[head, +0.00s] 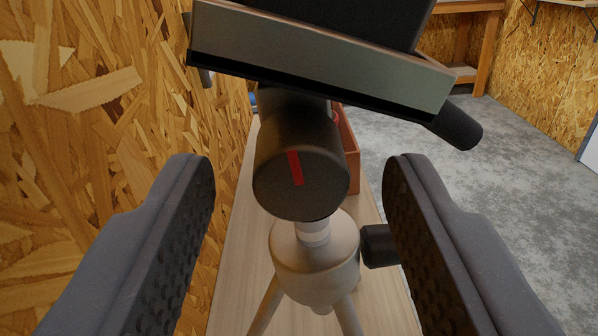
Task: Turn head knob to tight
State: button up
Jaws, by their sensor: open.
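The head knob (283,188) is a black cylinder with a red stripe on its end face, facing me. The stripe is nearly upright, its top leaning slightly left. The knob sits on a tripod head, above a pale metal collar (315,258) with tripod legs below. A grey tilted plate (322,62) with a dark body on it rests above the knob. My gripper (298,172) is open, one finger on each side of the knob, with visible gaps to both. I cannot tell how far ahead of the fingertips the knob is.
A smaller black knob (379,246) sticks out right of the collar, close to my right finger. A black handle (456,124) juts from the plate's right end. A chipboard wall (100,150) is close on the left. A reddish box (350,150) stands behind on the plank bench (235,290).

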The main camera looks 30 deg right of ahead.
jog(key=c, duration=1)
jog(key=shift+m, duration=0.3)
jog(key=m, duration=0.3)
jog(key=shift+f+b, duration=0.1)
jog(key=shift+b, duration=0.2)
jog(key=shift+f+m+b, duration=0.1)
jog(key=shift+m+b, duration=0.6)
jog(key=shift+m, duration=1.3)
jog(key=o, duration=1)
